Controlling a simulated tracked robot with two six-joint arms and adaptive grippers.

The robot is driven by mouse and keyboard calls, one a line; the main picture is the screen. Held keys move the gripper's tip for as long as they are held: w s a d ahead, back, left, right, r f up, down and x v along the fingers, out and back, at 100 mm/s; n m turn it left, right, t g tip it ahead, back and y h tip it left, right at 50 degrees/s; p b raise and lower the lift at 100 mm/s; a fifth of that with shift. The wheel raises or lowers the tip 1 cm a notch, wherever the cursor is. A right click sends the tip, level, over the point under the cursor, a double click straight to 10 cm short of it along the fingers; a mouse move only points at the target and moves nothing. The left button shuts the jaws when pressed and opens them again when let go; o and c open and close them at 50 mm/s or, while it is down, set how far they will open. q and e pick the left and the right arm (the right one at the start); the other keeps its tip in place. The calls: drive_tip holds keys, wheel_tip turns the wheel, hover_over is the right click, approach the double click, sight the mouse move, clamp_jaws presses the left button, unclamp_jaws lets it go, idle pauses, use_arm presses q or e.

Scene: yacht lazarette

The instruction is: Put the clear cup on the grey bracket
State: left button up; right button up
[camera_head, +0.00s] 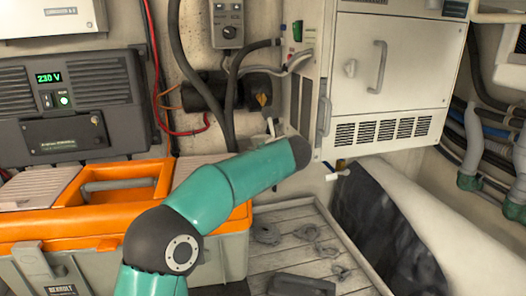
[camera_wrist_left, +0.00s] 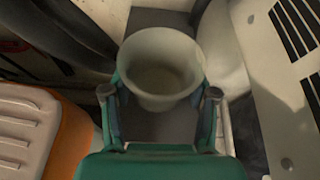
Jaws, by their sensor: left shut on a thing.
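My left gripper (camera_wrist_left: 161,88) is shut on the clear cup (camera_wrist_left: 162,62) in the left wrist view, with one finger on each side of it. The cup looks pale, translucent and empty, its open mouth facing the camera. A flat dark grey surface (camera_wrist_left: 158,126) shows behind and below the cup; it may be the grey bracket, but I cannot tell, nor whether the cup touches it. In the head view my left arm reaches toward the back wall beside the white cabinet, and its forearm hides the gripper and the cup. My right gripper is in neither view.
A white cabinet (camera_head: 388,85) with a vented front stands close right of my left arm. An orange and grey toolbox (camera_head: 85,236) is at left. Hoses and a valve (camera_head: 205,92) run along the wall behind. Several small grey pieces lie on the slatted floor (camera_head: 283,256).

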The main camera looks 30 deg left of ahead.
use_arm(q)
drive_tip(key=o, duration=0.9)
drive_tip(key=shift+f, duration=0.1)
drive_tip(key=shift+o, duration=0.2)
drive_tip(key=shift+s+d+r, duration=0.1)
drive_tip(key=shift+d+r, duration=0.1)
drive_tip(key=b+v, duration=0.2)
drive_tip(key=v, duration=0.9)
drive_tip(key=shift+s+d+r, duration=0.15)
drive_tip(key=shift+d, duration=0.05)
